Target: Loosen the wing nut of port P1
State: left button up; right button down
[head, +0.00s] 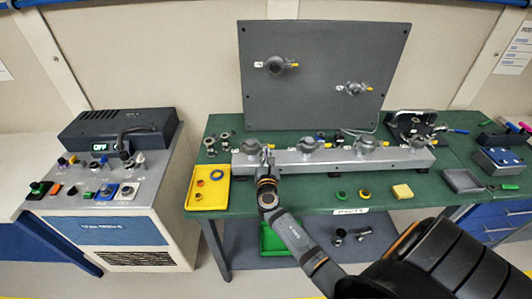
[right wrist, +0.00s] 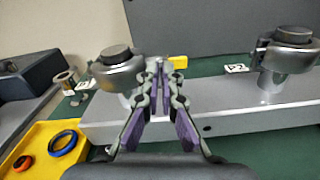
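Port P1 (head: 252,147) is the leftmost round grey clamp on the metal rail. In the right wrist view it (right wrist: 117,70) is left of my fingers, with a dark cap. A yellow tab (right wrist: 178,62) shows just right of my fingertips, seemingly on P1's clamp side. My right gripper (head: 267,158) is in front of the rail by P1. In the right wrist view its fingers (right wrist: 160,75) point at the clamp's right side, a narrow gap between them. The fingertips hide the wing nut's middle, and I cannot tell whether they touch it. My left gripper is not in view.
Port P2 (right wrist: 287,52) stands right of P1 on the rail (head: 300,161), with more clamps beyond. A yellow tray (head: 193,200) with rings lies left on the green table (head: 320,195). A dark upright panel (head: 320,75) stands behind. Loose rings and a yellow block (head: 402,191) lie in front.

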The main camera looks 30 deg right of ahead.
jog(key=shift+w+r+n, duration=0.1)
jog(key=shift+r+n, duration=0.1)
jog(key=shift+n, duration=0.1)
dwell(0.4)
jog(key=c, duration=1.6)
grip_release()
jog(key=shift+f, duration=0.1)
jog(key=shift+o, duration=0.2)
jog(key=shift+f, duration=0.1)
